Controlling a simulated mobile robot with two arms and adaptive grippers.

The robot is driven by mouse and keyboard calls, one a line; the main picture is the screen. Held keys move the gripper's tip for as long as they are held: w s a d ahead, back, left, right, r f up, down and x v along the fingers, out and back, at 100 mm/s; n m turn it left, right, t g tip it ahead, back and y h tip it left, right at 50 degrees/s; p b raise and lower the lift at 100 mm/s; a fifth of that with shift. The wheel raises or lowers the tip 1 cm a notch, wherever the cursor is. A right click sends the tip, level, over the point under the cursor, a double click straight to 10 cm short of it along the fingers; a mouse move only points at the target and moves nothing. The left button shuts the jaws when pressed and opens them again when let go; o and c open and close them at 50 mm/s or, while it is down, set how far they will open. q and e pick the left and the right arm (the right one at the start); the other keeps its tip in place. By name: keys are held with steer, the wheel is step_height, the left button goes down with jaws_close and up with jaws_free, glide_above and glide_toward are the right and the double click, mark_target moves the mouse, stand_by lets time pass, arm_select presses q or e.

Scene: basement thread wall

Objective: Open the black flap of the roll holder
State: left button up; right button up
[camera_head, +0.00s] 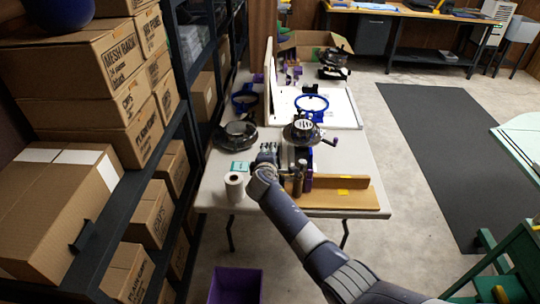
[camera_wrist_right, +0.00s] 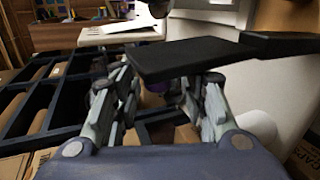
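A flat black flap (camera_wrist_right: 190,58) crosses the right wrist view just beyond my right gripper, with a second black piece (camera_wrist_right: 280,43) to its right. My right gripper (camera_wrist_right: 163,88) has its two fingers spread apart below the flap, with nothing seen held between them. The flap partly covers the fingertips, so I cannot tell whether they touch it. My left gripper is not in view.
The white table (camera_head: 217,185) holds a wooden tray (camera_head: 345,198), round machines with blue rings (camera_head: 311,103), and a teal note (camera_head: 239,167). Shelving with cardboard boxes (camera_head: 150,217) lines the left. A purple bin (camera_head: 236,286) is below the table.

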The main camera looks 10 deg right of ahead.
steer(key=v, duration=1.2)
stand_by(0.5)
steer(key=s+d+f+m+g+y, duration=0.15)
steer(key=s+f, duration=0.45)
steer(key=f, duration=0.6)
steer(key=s+f+m+g+y, duration=0.1)
steer(key=s+f+g, duration=0.2)
steer(key=s+f, duration=0.65)
steer(key=s+d+f+m+g+y, duration=0.15)
steer(key=s+f, duration=0.25)
steer(key=f, duration=1.1)
steer(key=s+d+f+m+g, duration=0.2)
steer(key=s+f, duration=0.3)
steer(key=s, duration=0.7)
steer(key=s+d+f+m+g, duration=0.2)
steer(key=s+f+m, duration=0.2)
steer(key=s, duration=0.9)
steer(key=s+d+f+m+g, duration=0.1)
steer(key=s+d+f+m, duration=0.2)
steer(key=s+f, duration=0.5)
steer(key=s, duration=0.4)
steer(key=shift+s+f+g, duration=0.15)
steer(key=shift+s+g, duration=0.2)
steer(key=shift+g, duration=0.05)
